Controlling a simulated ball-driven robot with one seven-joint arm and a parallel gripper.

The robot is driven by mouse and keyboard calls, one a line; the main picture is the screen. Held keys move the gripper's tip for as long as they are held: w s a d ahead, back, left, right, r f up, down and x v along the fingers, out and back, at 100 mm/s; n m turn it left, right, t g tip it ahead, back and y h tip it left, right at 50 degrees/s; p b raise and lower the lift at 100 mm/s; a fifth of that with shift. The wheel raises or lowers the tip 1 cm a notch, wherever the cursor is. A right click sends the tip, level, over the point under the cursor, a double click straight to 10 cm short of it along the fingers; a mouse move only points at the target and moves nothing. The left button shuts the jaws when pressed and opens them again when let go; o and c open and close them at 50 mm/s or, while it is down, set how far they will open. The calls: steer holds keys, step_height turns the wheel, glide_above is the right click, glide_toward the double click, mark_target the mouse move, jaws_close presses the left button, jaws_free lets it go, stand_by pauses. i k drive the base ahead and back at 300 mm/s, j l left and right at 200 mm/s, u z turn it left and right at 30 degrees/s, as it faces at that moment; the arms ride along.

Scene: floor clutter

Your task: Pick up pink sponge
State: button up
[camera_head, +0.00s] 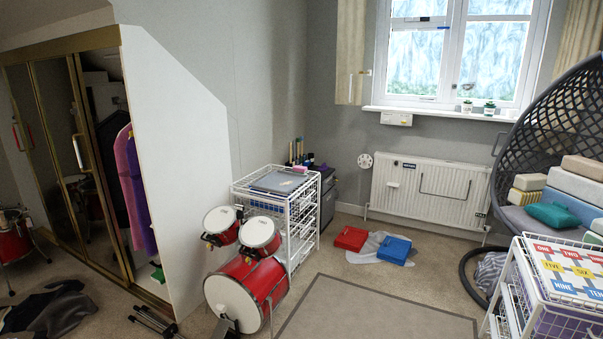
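A small pink block that looks like the pink sponge (300,169) sits on top of the white wire drawer rack (262,200), near its back right corner. It lies beside a flat grey-blue item (277,182) on the rack's top. It is too small in view for its texture to be clear. My gripper is not in view.
A red drum kit (247,292) stands in front of the rack. A dark cabinet (328,197) stands behind it. Red (351,238) and blue (394,249) items lie on the floor. A hanging chair (545,130) and another rack (513,297) are at right. The grey rug (375,312) is clear.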

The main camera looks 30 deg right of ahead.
mark_target(296, 168)
steer(key=i+l+z, duration=0.35)
steer(key=i, duration=0.95)
steer(key=i+z, duration=0.4)
steer(key=i, duration=0.9)
steer(key=i+l+z, duration=0.1)
steer(key=i+z, duration=0.25)
steer(key=i, duration=0.5)
steer(key=i+j+z, duration=0.15)
steer(key=i+z, duration=0.15)
steer(key=i, duration=0.5)
steer(key=i+u, duration=0.4)
steer(key=i+l+u, duration=0.15)
steer(key=i+u, duration=0.5)
steer(key=u, duration=0.15)
steer(key=i+u, duration=0.4)
steer(key=i+l+u, duration=0.1)
steer(key=u, duration=0.25)
steer(key=i, duration=0.05)
